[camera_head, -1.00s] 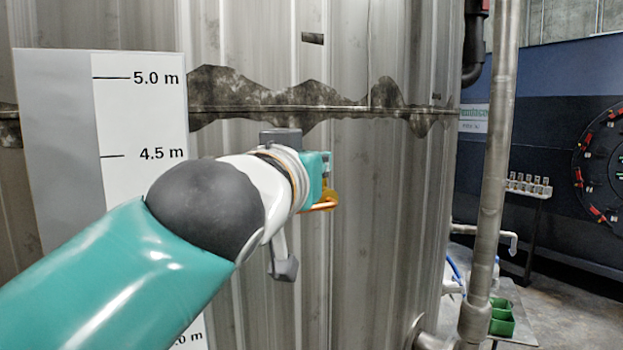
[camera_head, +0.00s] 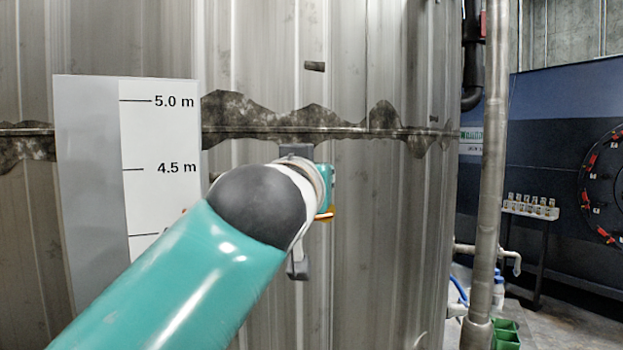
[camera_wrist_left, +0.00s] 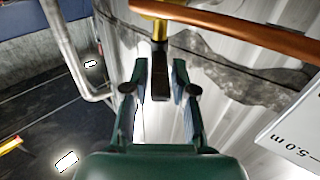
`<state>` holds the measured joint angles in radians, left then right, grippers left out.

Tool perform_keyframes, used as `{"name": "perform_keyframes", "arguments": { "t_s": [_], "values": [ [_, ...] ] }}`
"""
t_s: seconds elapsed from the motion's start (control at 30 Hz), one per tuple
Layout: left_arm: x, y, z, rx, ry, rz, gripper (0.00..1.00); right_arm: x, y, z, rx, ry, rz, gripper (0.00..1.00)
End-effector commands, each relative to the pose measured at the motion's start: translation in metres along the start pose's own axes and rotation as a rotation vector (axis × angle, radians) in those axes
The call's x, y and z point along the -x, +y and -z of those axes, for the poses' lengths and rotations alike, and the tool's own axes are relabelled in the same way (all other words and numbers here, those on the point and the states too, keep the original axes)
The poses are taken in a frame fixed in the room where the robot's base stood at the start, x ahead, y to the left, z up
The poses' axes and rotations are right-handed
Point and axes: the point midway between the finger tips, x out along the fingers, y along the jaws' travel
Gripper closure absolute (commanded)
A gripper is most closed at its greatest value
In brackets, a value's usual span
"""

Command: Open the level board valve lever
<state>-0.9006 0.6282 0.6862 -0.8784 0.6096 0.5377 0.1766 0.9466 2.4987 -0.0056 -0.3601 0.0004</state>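The level board (camera_head: 88,180) stands against the tank at left in the head view, with a white scale marked 5.0 m and 4.5 m. Its corner also shows in the left wrist view (camera_wrist_left: 296,130). The valve has a brass body (camera_wrist_left: 155,8) and a dark lever (camera_wrist_left: 160,80), seen in the left wrist view. My left gripper (camera_wrist_left: 160,70) is open, with one finger on each side of the lever. Gaps show between the fingers and the lever. My right gripper is not in view.
A copper pipe (camera_wrist_left: 240,35) runs from the valve close above the gripper. The corrugated metal tank (camera_head: 390,230) fills the space behind. A vertical grey pipe (camera_head: 490,170) stands to the right. Green bins (camera_head: 506,335) sit low at right.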

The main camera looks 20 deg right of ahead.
Motion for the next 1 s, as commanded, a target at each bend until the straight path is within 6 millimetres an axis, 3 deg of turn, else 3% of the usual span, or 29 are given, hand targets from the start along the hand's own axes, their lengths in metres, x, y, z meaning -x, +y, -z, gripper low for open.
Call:
{"name": "perform_keyframes", "arguments": {
  "t_s": [0.07,0.53,1.0],
  "values": [
    [-0.003,0.002,-0.006,-0.003,-0.009,-0.001,0.57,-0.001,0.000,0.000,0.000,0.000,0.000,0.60],
    [0.003,0.002,-0.005,-0.003,-0.010,-0.002,0.57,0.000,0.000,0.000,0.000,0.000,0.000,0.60],
    [0.050,0.001,-0.003,-0.003,-0.007,-0.001,0.57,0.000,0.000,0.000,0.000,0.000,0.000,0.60]
  ]
}}
